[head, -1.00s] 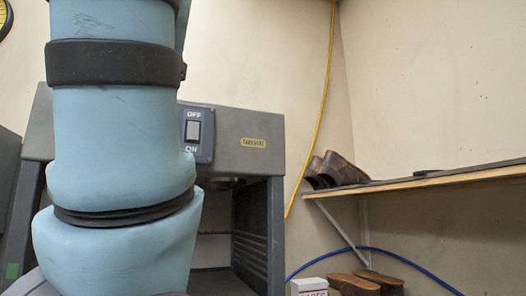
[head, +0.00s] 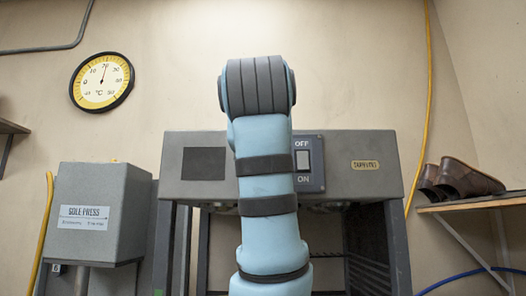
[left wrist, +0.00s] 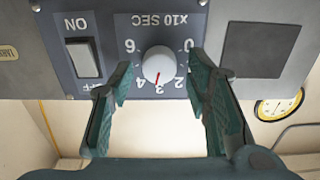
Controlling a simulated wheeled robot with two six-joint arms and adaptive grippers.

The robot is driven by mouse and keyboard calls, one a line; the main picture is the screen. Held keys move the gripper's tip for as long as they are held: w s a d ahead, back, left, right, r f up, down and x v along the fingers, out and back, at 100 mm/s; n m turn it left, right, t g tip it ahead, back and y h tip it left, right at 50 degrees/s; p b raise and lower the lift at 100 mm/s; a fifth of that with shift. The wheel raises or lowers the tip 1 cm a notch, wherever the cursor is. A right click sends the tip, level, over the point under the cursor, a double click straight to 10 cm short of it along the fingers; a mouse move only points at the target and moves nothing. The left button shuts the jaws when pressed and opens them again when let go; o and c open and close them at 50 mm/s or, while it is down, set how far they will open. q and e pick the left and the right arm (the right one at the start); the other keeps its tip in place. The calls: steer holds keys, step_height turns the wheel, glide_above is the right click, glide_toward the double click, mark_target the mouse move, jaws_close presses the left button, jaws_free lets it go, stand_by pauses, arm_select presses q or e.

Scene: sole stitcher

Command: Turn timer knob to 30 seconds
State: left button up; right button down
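The timer knob (left wrist: 159,67) is a round pale dial with a red pointer line on a dark panel marked "X10 SEC". The left wrist view shows it upside down. The pointer lies between the 3 and the 4, close to the 3. My left gripper (left wrist: 160,68) is open, one teal finger on each side of the knob, with gaps between fingers and dial. In the head view my blue arm hides the knob and the gripper. My right gripper is in neither view.
The ON/OFF rocker switch (left wrist: 84,58) is beside the knob; it also shows in the head view (head: 303,160). A dark square plate (left wrist: 254,50) is on the other side. A sole press box (head: 100,212) stands left, and a shelf (head: 470,202) with shoes is at right.

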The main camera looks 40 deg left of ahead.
arm_select(q)
jaws_close()
steer(key=n, duration=0.2)
steer(key=shift+n, duration=0.3)
jaws_free()
steer(key=shift+o, duration=1.2)
steer(key=shift+a, duration=0.15)
steer(key=v, duration=1.1)
steer(key=shift+s+d, duration=0.25)
steer(key=shift+s, duration=0.05)
